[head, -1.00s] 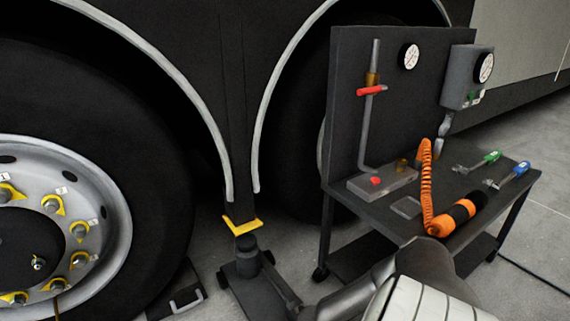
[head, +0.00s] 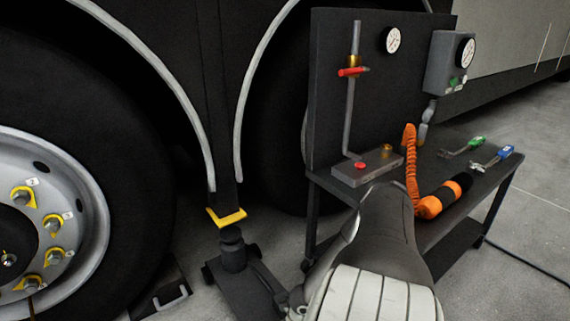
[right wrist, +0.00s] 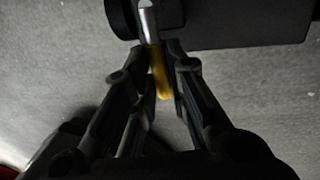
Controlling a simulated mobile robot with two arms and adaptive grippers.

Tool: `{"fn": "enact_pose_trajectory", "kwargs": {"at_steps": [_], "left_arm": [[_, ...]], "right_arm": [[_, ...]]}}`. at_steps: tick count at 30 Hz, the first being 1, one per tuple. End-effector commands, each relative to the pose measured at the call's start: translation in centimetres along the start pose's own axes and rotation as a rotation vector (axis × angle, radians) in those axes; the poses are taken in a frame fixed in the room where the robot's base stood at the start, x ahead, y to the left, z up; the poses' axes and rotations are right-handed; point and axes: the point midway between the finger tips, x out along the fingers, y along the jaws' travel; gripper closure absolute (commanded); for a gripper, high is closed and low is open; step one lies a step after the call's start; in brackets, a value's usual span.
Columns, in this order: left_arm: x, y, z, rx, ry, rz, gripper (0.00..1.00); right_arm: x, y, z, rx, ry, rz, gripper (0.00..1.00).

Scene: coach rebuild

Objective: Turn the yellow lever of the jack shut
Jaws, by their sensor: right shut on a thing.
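The jack (head: 233,252) stands on the floor under the coach, right of the near wheel, with a yellow saddle (head: 226,217) on top. In the right wrist view the dark jack body (right wrist: 235,22) is at the top, with a short metal rod and a yellow lever (right wrist: 159,72) sticking out of it. My right gripper (right wrist: 163,56) has its fingers on both sides of the lever and is shut on it. In the head view my right arm hides most of this gripper and the lever does not show. My left gripper is not in view.
A dark workbench (head: 450,228) with gauges, an orange coiled hose (head: 410,165) and hand tools stands behind my right arm. The coach wheel (head: 80,215) with yellow nut markers is at left. A dark block with a handle (head: 168,300) lies beside it.

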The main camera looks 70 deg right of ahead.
Motion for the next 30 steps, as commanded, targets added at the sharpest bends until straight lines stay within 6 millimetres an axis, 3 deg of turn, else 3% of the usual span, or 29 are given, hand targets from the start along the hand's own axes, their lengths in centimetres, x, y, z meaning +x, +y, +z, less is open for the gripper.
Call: {"fn": "enact_pose_trajectory", "kwargs": {"at_steps": [8,9,13,23,30], "left_arm": [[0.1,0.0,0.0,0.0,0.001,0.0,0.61],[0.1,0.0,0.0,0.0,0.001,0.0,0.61],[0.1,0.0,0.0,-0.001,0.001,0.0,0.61],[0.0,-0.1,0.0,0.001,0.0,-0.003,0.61],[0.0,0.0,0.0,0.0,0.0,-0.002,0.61]], "right_arm": [[0.0,0.0,-0.2,-0.008,0.003,-0.002,1.0],[0.0,0.0,-0.2,-0.008,0.003,-0.002,0.8],[0.0,0.0,-0.1,-0.006,0.002,-0.002,0.64],[-0.1,-0.1,0.0,-0.004,0.0,-0.002,0.64],[-2.7,-0.2,0.0,-0.005,0.0,-0.004,0.64]]}}
